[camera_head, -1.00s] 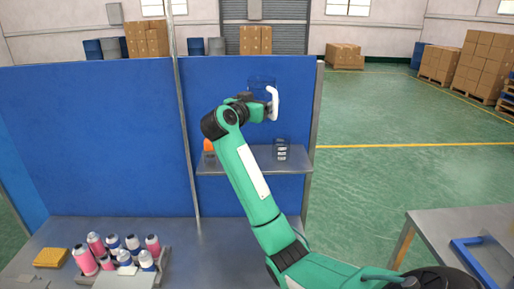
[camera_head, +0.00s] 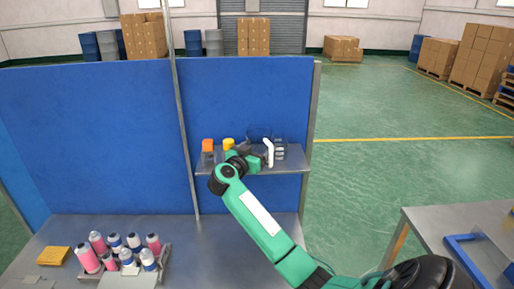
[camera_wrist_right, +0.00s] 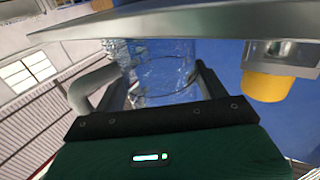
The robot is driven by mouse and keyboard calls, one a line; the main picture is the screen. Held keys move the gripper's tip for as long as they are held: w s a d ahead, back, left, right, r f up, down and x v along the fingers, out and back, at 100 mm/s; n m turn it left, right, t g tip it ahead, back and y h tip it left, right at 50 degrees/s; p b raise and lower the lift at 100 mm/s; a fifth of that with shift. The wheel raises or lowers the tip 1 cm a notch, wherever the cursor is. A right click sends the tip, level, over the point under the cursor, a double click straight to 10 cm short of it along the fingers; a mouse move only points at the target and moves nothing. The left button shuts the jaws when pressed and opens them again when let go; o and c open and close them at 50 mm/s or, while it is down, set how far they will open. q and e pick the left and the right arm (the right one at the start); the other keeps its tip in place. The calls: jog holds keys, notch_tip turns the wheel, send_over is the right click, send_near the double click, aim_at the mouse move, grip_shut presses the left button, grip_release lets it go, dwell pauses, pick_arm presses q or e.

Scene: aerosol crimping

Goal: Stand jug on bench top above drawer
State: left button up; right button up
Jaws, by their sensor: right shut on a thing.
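The clear jug (camera_head: 259,133) with a pale handle (camera_head: 268,152) is at the wall shelf in the head view, partly hidden by my right gripper (camera_head: 250,158). In the right wrist view my right gripper (camera_wrist_right: 152,95) is shut on the jug (camera_wrist_right: 165,72), with a finger on each side of its body and the handle (camera_wrist_right: 88,88) to the left. The jug is close to the shelf; I cannot tell whether it touches it. My left gripper is not in view. I see no drawer.
The metal shelf (camera_head: 218,170) also carries an orange-topped container (camera_head: 208,146), a yellow-topped one (camera_head: 228,144) and a clear one with dark markings (camera_head: 281,150). Below, the bench (camera_head: 205,250) has a rack of several bottles (camera_head: 123,250) and bare space to its right.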

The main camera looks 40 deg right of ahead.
jog(key=o, duration=1.2)
jog(key=shift+f, duration=0.1)
